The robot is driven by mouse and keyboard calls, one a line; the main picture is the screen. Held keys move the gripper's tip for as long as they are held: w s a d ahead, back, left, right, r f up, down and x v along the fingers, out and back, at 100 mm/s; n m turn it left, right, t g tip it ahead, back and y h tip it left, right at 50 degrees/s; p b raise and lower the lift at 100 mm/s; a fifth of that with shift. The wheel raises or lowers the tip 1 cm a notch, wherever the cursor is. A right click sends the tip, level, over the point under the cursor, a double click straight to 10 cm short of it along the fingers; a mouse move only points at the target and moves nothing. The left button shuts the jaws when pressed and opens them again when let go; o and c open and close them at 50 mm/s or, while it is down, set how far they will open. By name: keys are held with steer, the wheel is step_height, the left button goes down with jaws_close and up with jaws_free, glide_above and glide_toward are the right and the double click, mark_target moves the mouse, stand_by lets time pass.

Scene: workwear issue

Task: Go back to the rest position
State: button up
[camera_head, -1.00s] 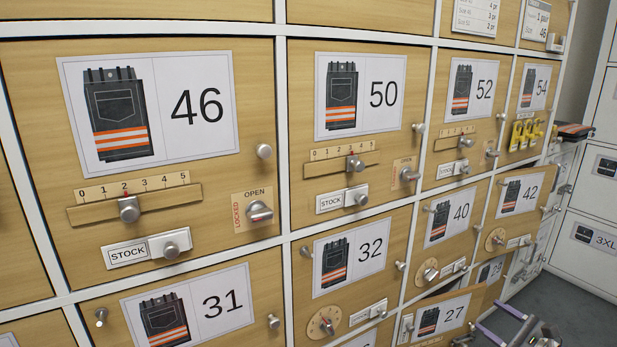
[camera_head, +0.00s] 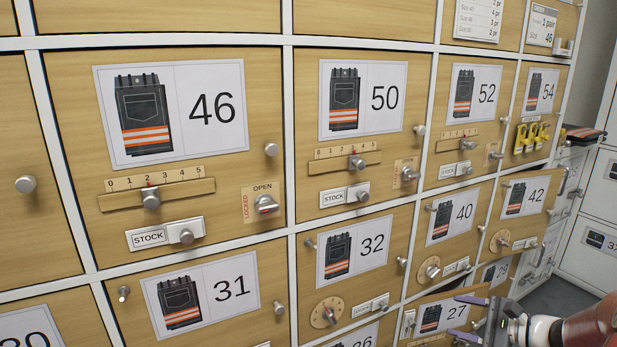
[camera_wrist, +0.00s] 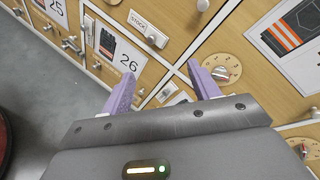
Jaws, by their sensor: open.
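My gripper (camera_head: 474,318) is at the lower right of the head view, in front of the locker door labelled 27 (camera_head: 443,317). Its two purple fingers are apart and nothing is between them. In the wrist view my gripper (camera_wrist: 163,88) is also open and empty, with its fingers towards the wooden locker fronts near the door labelled 26 (camera_wrist: 112,58). I cannot tell whether the fingers touch anything.
Wooden locker doors with knobs, sliders and dials fill the view, such as door 46 (camera_head: 170,112) and door 32 (camera_head: 355,248). Folded dark workwear (camera_head: 583,134) lies at the right. Grey floor (camera_head: 560,298) is open at the lower right.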

steer(key=s+a+r+n+g+h+p, duration=0.1)
steer(key=s+a+r+n+g, duration=0.15)
steer(key=a, duration=0.35)
steer(key=s+a+r+n+g+h, duration=0.1)
steer(key=s+a+r+n+g, duration=0.1)
steer(key=a+r+n, duration=0.3)
steer(key=s+a+n+g+h+p, duration=0.1)
steer(key=s+a+n+g, duration=0.15)
steer(key=a, duration=0.45)
steer(key=s+a+r+n+t+h+p, duration=0.1)
steer(key=s+a+r+n+h, duration=0.2)
steer(key=s, duration=0.5)
steer(key=s+a+r+n+h+p, duration=0.1)
steer(key=s+a+r+n+h, duration=0.2)
steer(key=s+r+n, duration=0.2)
steer(key=s+n, duration=0.1)
steer(key=s, duration=0.2)
steer(key=shift+a+r+t+h+p, duration=0.3)
steer(key=shift+a+t+h+p, duration=0.05)
steer(key=shift+a+t+h, duration=0.05)
steer(key=shift+a+n, duration=0.1)
steer(key=shift+n, duration=0.2)
